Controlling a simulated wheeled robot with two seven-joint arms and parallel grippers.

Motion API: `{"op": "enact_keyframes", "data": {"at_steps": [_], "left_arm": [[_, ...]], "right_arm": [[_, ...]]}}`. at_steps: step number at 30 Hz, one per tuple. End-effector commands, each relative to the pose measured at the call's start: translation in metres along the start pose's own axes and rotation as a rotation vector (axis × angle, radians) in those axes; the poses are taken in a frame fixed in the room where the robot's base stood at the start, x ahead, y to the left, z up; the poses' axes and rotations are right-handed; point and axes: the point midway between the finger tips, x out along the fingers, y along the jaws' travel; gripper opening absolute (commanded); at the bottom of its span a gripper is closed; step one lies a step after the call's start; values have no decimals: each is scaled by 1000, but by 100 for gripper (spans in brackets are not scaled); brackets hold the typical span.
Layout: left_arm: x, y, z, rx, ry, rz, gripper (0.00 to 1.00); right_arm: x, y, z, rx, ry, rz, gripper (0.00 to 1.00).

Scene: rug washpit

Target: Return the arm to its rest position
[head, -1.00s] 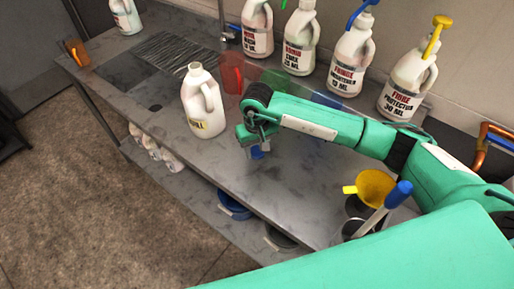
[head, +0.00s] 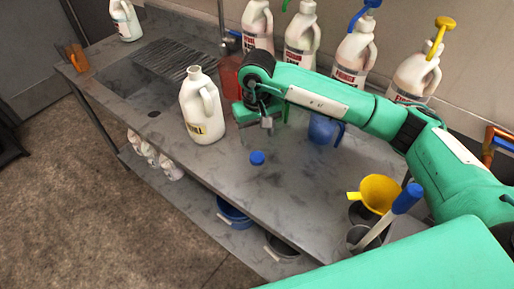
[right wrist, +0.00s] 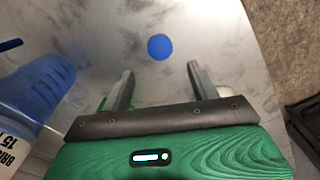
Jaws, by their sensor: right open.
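My right arm comes in from the right in the head view, raised over the grey metal bench (head: 215,175). My right gripper (head: 267,124) is open and empty. A blue cap (head: 257,158) lies on the bench just below and in front of it. In the right wrist view the cap (right wrist: 160,47) lies beyond the two spread fingers (right wrist: 158,85), apart from them. An open white jug (head: 203,108) without a cap stands upright to the left of the gripper. My left gripper is not in view.
White bottles (head: 352,55) with pumps line the wall. A blue measuring jug (head: 322,129) stands behind the arm. A yellow funnel (head: 379,192) and a blue-handled tool (head: 408,197) stand at the bench's right. A sink grid (head: 172,60) lies at left. The bench's front middle is clear.

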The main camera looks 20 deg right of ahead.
Motion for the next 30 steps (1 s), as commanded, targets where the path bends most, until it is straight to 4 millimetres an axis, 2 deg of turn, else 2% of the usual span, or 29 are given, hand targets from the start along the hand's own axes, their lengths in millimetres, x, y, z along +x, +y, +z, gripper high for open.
{"op": "enact_keyframes", "data": {"at_steps": [6, 16, 25, 30], "left_arm": [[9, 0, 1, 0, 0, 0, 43], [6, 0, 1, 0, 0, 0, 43], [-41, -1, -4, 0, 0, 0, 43], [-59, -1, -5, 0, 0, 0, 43]], "right_arm": [[-25, 0, 0, 1, 2, 0, 61], [-35, 0, 0, 1, 0, -1, 61], [-82, 0, 0, 1, 0, -1, 61], [-100, 0, 0, 1, 0, -1, 61]]}}
